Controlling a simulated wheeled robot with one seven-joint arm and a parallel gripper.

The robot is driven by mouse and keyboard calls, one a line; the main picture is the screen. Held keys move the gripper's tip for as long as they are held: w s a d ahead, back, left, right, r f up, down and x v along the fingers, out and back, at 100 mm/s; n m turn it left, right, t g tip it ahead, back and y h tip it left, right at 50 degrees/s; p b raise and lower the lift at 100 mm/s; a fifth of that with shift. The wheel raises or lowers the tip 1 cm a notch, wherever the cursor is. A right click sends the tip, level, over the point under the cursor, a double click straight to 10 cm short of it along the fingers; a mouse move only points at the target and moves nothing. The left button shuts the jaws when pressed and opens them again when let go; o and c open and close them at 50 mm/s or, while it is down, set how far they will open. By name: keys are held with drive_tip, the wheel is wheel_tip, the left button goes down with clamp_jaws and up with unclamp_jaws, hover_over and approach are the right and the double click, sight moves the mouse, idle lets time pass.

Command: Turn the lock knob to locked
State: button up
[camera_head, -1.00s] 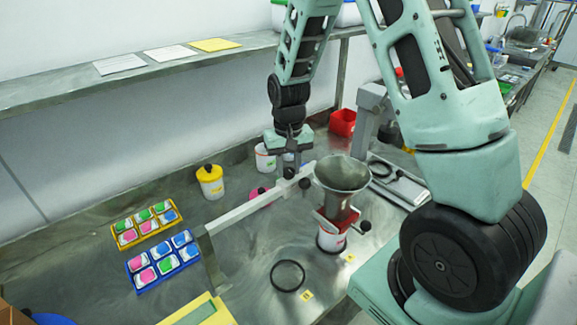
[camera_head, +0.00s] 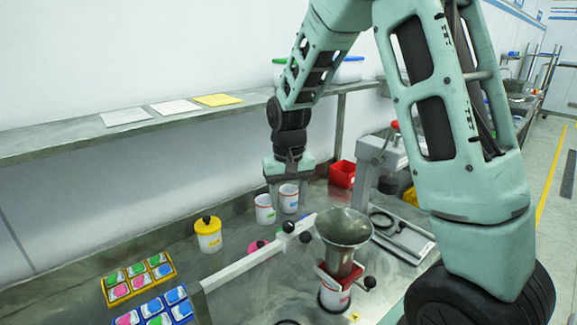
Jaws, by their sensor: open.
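A steel dosing funnel (camera_head: 345,228) stands over a white container (camera_head: 334,296) with a red clamp (camera_head: 337,276) around its neck. A dark round knob (camera_head: 369,283) sticks out to the right of the clamp. Two more black knobs sit at the end of a pale beam (camera_head: 245,265): one on top (camera_head: 288,226) and one at its tip (camera_head: 306,237). I cannot tell which is the lock knob or how it is set. My gripper (camera_head: 288,200) points down, open and empty, above the beam-end knobs in the picture, in front of two white cups (camera_head: 264,210).
A yellow jar (camera_head: 208,234) and trays of coloured packs (camera_head: 139,281) are at left. A red bin (camera_head: 342,174) and a grey stand (camera_head: 377,165) are at back right. A steel shelf (camera_head: 60,139) runs along the wall above the bench.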

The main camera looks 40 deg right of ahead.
wheel_tip(320, 180, up, 11)
drive_tip(key=b, duration=0.1)
drive_tip(key=shift+b, duration=0.35)
drive_tip(key=shift+f, duration=0.1)
